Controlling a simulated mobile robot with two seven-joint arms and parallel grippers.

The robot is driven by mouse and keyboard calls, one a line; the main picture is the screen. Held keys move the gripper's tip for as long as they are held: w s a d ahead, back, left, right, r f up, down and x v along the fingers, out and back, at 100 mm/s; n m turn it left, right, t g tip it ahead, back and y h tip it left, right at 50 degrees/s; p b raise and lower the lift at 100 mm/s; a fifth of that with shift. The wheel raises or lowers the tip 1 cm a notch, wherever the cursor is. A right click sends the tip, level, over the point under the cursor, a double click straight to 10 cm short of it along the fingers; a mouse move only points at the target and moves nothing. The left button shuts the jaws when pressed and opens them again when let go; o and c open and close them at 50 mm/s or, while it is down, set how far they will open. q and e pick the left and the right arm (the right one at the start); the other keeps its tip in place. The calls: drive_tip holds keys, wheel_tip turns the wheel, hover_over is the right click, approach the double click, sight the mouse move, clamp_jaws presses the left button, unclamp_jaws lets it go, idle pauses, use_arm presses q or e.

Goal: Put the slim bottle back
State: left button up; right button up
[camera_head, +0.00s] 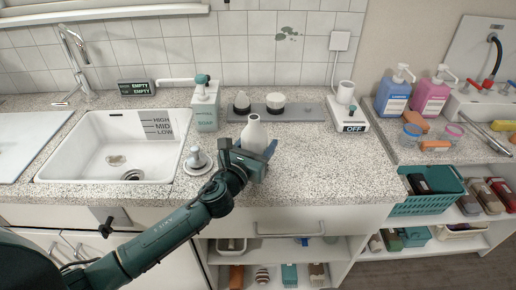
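The slim white bottle (254,131) is upright, with a narrow neck, above the front part of the speckled counter. My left gripper (256,152) is at its lower body, with fingers close against both sides, and looks shut on it. The gripper hides the bottle's base, so I cannot tell whether it touches the counter. My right gripper is not in view.
A soap dispenser (205,107) stands left of the bottle, beside the white sink (70,165). A round metal piece (197,160) lies near my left wrist. A white device (347,114) marked OFF stands right of the tray. The counter at front right is clear.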

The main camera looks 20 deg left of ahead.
use_arm(q)
drive_tip(key=shift+f, duration=0.35)
drive_tip(key=o, duration=1.2)
drive_tip(key=shift+o, duration=0.2)
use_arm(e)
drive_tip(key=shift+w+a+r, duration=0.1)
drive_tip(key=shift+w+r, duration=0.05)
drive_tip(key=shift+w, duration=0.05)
use_arm(q)
drive_tip(key=shift+r, duration=0.25)
drive_tip(key=s, duration=0.3)
drive_tip(key=s+a, duration=0.1)
drive_tip(key=s, duration=0.3)
drive_tip(key=s+a+b, duration=0.1)
drive_tip(key=s, duration=0.3)
drive_tip(key=shift+s+f, duration=0.1)
drive_tip(key=shift+s+a, duration=0.15)
drive_tip(key=shift+s, duration=0.15)
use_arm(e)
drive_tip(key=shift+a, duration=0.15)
